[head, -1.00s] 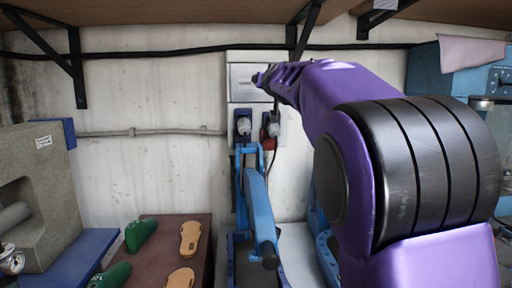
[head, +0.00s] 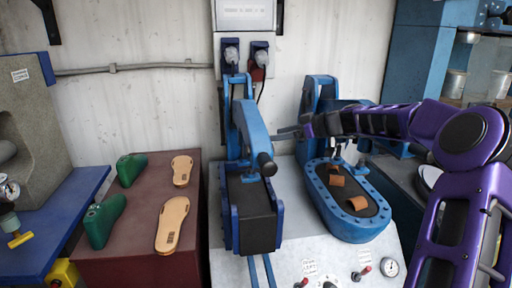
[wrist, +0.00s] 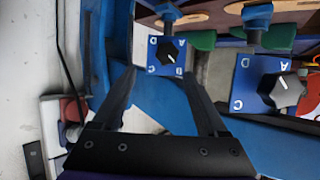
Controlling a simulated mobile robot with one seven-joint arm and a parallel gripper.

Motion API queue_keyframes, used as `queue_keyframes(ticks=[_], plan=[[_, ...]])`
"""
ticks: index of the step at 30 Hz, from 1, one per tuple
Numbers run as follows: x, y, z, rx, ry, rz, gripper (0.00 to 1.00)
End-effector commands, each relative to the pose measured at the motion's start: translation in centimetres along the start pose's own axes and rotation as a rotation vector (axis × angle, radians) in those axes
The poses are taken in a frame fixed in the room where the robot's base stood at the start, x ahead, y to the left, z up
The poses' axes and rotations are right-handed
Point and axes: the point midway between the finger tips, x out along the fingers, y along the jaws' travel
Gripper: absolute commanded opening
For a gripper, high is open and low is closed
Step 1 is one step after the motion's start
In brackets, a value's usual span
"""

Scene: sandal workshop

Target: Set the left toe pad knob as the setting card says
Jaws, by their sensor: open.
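Two dark knobs on lettered blue plates show in the wrist view: one (wrist: 168,52) just beyond and between my fingertips, a larger one (wrist: 282,90) to the right. Each has a pale mark, but the exact letter it points at is unclear. I cannot tell which is the left toe pad knob. My gripper (wrist: 158,74) is open and empty, apart from both knobs. In the head view my gripper (head: 283,133) is right of the left blue press arm (head: 252,130). A white panel (head: 245,12) at the top has print too small to read; I cannot tell if it is the setting card.
The right blue press (head: 345,215) stands beside my forearm with brown pieces on its bed. A brown table (head: 140,255) at left holds green lasts (head: 104,218) and tan soles (head: 172,224). Plugs and a cable (head: 259,60) hang on the wall behind the press arm.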

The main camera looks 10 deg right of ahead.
Motion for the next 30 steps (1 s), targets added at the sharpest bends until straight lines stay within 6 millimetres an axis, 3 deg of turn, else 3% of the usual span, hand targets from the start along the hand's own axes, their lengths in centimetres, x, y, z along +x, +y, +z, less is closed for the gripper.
queue_keyframes(ticks=[5,12,18,28,30], plan=[[1.2,-0.9,0.8,-0.033,0.010,-0.043,0.76],[5.1,-1.0,0.8,-0.032,0.008,-0.040,0.76],[7.2,-1.0,0.8,-0.030,0.007,-0.037,0.76],[7.5,-0.9,0.8,-0.030,0.007,-0.036,0.76],[7.5,-0.9,0.8,-0.030,0.007,-0.035,0.65]])
